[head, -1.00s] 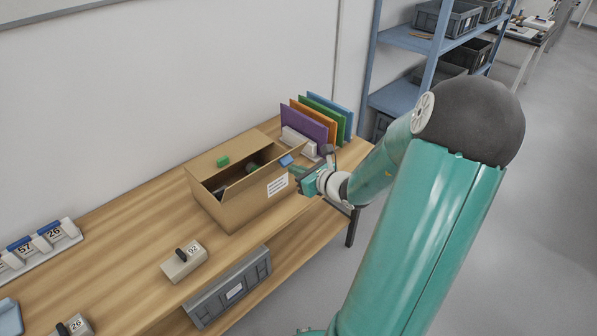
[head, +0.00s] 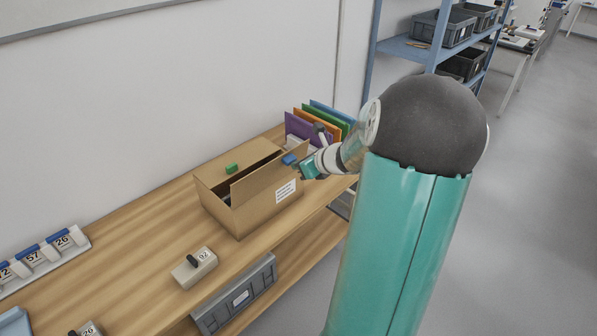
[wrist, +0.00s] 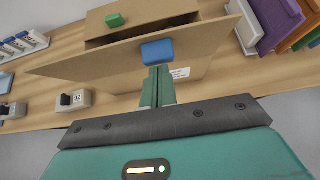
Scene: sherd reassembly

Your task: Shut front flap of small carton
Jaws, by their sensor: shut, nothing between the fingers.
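The small cardboard carton (head: 240,218) stands on the wooden bench with a white label on its front. Its front flap (head: 262,184) is raised and slanted over the opening, not lying flat; it spans the wrist view as a wide brown panel (wrist: 95,62). A blue tab (wrist: 157,51) sits at the middle of the flap's edge. My gripper (wrist: 158,72) is shut and empty, its fingertips at the outer side of the flap just below the tab; contact is hard to tell. The back flap (head: 250,160) lies flat and bears a green tab (head: 231,168).
Upright coloured folders (head: 305,128) stand behind the carton at the right. A grey crate (head: 236,296) sits below the bench top.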

